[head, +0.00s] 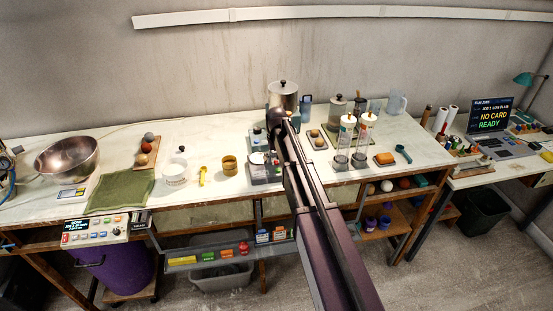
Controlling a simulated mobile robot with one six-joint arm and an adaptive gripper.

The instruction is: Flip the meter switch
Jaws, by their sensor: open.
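A small grey device with a pale dial face (258,159) stands on the white workbench at the middle, just left of my arm. It looks like the meter. Its switch is too small to make out, and my arm hides part of its right side. My arm reaches from the bottom right up over the bench. My gripper (274,154) is a small dark shape below the arm's far end, close to the meter. It is open with nothing seen in it. Whether it touches the meter cannot be told.
Clear cylinders (361,146) stand right of my arm. A steel bowl (67,158) and green cloth (122,191) lie far left.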

